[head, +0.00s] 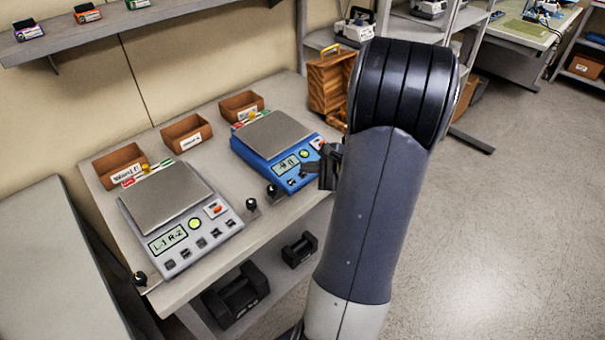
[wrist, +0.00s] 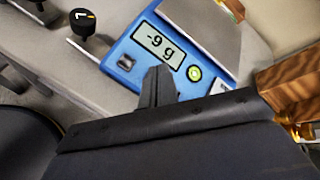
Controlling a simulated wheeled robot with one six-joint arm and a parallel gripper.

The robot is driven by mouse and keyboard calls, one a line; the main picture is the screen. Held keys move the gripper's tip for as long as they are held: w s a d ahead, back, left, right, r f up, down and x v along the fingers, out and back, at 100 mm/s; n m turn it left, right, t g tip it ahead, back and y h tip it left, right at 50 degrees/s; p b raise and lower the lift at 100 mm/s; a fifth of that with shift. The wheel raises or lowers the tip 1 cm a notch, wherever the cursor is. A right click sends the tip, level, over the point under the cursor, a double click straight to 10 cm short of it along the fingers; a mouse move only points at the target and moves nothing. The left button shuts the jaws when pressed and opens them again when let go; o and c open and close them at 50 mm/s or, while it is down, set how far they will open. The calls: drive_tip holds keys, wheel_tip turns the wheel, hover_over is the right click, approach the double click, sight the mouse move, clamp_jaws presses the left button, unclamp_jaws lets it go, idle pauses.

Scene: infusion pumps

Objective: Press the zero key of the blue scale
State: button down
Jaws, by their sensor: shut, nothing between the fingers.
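The blue scale (head: 262,153) stands on the bench with a bare grey plate (head: 271,134); in the wrist view its display (wrist: 159,44) reads "-9 g". A round green button (wrist: 194,73) is right of the display and a dark key (wrist: 125,63) is below its left end. My gripper (head: 309,168) is shut and empty at the scale's front right. In the wrist view its fingertips (wrist: 158,76) overlap the front panel just below the display and hide part of the key row. I cannot tell which key is zero, nor whether the tips touch the panel.
A grey scale (head: 168,242) stands to the left, its display reading "L-1 R-2". Black knobs (head: 251,203) stand at the bench front. Brown bins (head: 187,134) line the back, and a wooden box (head: 331,80) stands right of the blue scale.

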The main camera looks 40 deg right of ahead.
drive_tip(key=shift+f, duration=0.1)
idle(0.3)
drive_tip(key=shift+w+f+b, duration=0.1)
drive_tip(key=shift+f+b, duration=0.25)
drive_tip(key=shift+b, duration=0.25)
drive_tip(key=shift+w+f+b, duration=0.1)
drive_tip(key=shift+f+b, duration=0.2)
drive_tip(key=shift+b, duration=0.1)
idle(0.4)
drive_tip(key=shift+r, duration=0.1)
drive_tip(key=shift+s+r+p, duration=0.2)
drive_tip(key=shift+r+p, duration=0.2)
drive_tip(key=shift+r, duration=0.25)
drive_tip(key=r+p, duration=0.1)
drive_tip(key=r, duration=0.1)
drive_tip(key=s+r+p, duration=0.1)
drive_tip(key=r+p, duration=0.1)
drive_tip(key=shift+s+r, duration=0.2)
drive_tip(key=shift+r, duration=0.2)
drive_tip(key=shift+f, duration=0.1)
idle(0.9)
